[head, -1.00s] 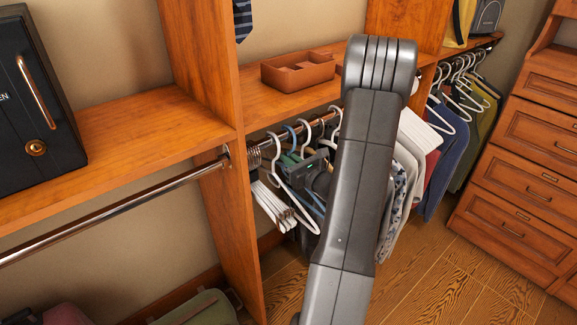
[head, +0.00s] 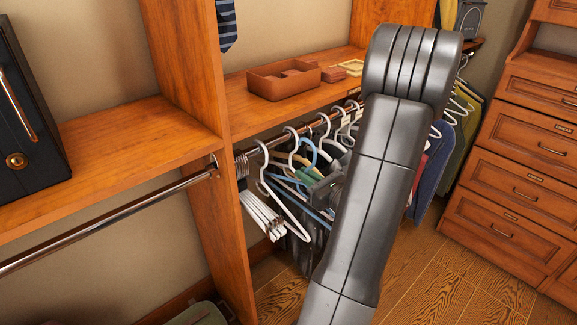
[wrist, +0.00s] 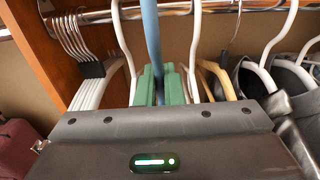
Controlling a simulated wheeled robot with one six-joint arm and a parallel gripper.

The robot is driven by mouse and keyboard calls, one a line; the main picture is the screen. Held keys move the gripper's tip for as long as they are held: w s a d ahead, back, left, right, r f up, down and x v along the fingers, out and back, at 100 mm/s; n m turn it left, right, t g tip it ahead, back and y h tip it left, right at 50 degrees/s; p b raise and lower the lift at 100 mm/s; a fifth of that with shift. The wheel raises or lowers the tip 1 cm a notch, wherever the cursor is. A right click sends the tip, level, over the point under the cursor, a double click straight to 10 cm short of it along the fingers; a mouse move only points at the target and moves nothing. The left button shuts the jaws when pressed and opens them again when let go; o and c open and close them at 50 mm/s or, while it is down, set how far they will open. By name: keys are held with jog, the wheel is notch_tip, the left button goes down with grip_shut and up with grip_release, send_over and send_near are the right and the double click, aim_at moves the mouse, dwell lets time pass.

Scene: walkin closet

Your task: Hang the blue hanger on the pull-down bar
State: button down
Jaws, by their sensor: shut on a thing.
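My gripper (wrist: 158,84) is shut on the blue hanger (wrist: 151,38), with green pads on both sides of its stem. In the head view my gripper (head: 314,174) is partly hidden by my arm and hangers. There the blue hanger (head: 309,151) has its hook beside a metal bar (head: 274,142) carrying white hangers. In the wrist view the stem crosses in front of the bar (wrist: 188,8) and its hook top is out of frame. I cannot tell whether the hook rests on the bar. Another, empty bar (head: 105,223) runs under the left shelf.
White hangers (wrist: 119,38) stand close on both sides of the blue one. A bunched white set (head: 262,214) hangs by the wooden divider (head: 190,130). Clothes (head: 430,165) hang to the right. A brown tray (head: 283,82) sits on the shelf above. Drawers (head: 520,180) stand at right.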

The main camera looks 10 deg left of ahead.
jog(key=v, duration=1.4)
jog(key=shift+s+d, duration=0.15)
jog(key=shift+d, duration=0.05)
jog(key=p+v, duration=0.3)
jog(key=v, duration=1.3)
jog(key=shift+s+d, duration=0.25)
jog(key=shift+d, duration=0.1)
